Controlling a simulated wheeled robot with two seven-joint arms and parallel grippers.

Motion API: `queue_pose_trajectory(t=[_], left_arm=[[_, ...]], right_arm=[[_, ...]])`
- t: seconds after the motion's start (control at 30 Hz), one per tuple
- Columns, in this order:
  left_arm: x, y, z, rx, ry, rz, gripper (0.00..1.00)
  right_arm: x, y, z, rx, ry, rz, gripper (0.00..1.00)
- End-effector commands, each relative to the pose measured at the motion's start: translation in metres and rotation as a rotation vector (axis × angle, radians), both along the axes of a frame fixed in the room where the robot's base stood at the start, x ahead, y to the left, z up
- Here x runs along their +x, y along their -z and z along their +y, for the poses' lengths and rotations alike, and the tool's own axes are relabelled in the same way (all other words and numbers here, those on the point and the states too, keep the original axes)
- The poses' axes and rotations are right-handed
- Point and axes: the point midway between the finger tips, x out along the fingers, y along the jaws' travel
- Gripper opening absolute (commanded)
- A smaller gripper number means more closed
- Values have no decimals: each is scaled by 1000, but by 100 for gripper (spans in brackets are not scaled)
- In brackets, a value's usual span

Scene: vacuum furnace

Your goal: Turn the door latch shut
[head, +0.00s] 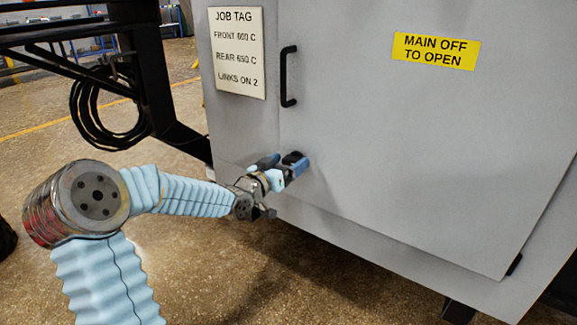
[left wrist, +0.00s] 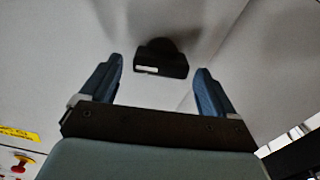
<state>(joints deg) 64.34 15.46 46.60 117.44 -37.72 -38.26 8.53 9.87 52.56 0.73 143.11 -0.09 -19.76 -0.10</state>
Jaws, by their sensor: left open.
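The door latch (head: 293,157) is a small dark knob low on the grey cabinet door, near the door's left edge. It is partly hidden by my left gripper (head: 283,172) in the head view. In the left wrist view the latch (left wrist: 160,58) shows as a black round hub with a bar across it and a small white mark. My left gripper (left wrist: 158,68) is open, with one blue finger on each side of the latch. The fingers look apart from it; the exact distance is hard to tell. My right gripper is not in view.
A black door handle (head: 288,76) stands above the latch. A job tag (head: 237,53) and a yellow sign (head: 436,51) are on the cabinet. A coiled black cable (head: 95,115) hangs on a dark frame at left. A red button (left wrist: 22,162) shows in the left wrist view.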

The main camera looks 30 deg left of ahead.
Motion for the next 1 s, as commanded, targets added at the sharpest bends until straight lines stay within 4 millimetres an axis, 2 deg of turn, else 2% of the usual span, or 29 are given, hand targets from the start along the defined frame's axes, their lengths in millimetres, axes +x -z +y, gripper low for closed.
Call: queue_pose_trajectory(t=[0.13,0.37,0.47,0.73,0.77,1.0], left_arm=[[8,0,-1,-2,0,1,89],[9,0,-1,-1,-1,1,89],[8,0,-1,-1,-1,1,77],[8,0,-1,-1,-1,1,36],[8,0,0,-1,-1,0,33],[8,-1,-1,-18,0,1,33]], right_arm=[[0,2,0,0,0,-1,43],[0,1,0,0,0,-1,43],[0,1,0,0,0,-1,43],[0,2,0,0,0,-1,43],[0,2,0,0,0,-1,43],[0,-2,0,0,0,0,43]])
